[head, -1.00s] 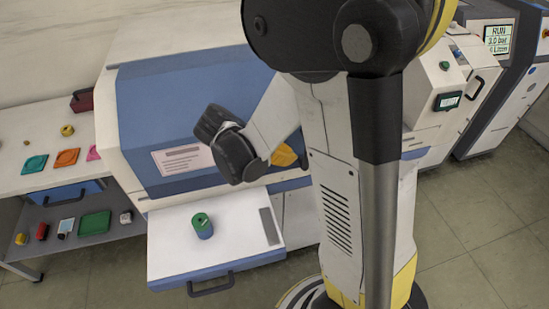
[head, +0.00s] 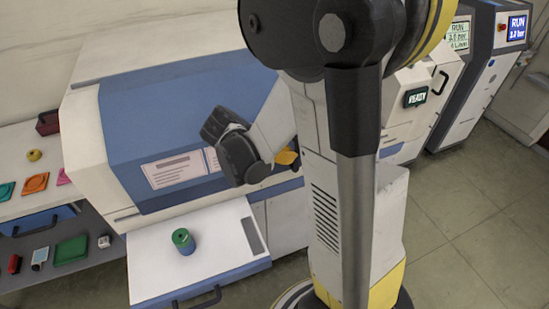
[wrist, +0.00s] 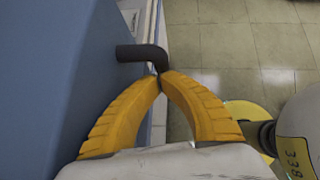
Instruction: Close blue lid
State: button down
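The blue lid (head: 190,110) is the wide panel on the front of the large white machine in the head view. It lies flush or nearly so with the white housing, and I cannot tell whether it is fully closed. In the wrist view its blue face (wrist: 50,70) fills the left side. A black bent handle (wrist: 140,53) sticks out from it. My gripper (wrist: 162,74) has yellow fingers whose tips meet just at the handle's bent end. I see no gap between the tips and cannot tell whether they hold the handle. In the head view my gripper (head: 288,157) is partly hidden behind my arm.
A pulled-out white drawer (head: 160,262) below the lid carries a green-topped cylinder (head: 183,241). A shelf with small coloured items, including a green tray (head: 71,250), stands at left. Other machines (head: 475,75) stand at right. The tiled floor (head: 470,230) at right is clear.

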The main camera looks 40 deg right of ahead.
jog(key=s+d, duration=0.3)
jog(key=d, duration=0.8)
jog(key=s+d, duration=0.4)
jog(key=d, duration=0.7)
jog(key=s+d+b, duration=0.1)
jog(key=s+d, duration=0.3)
jog(key=d, duration=0.8)
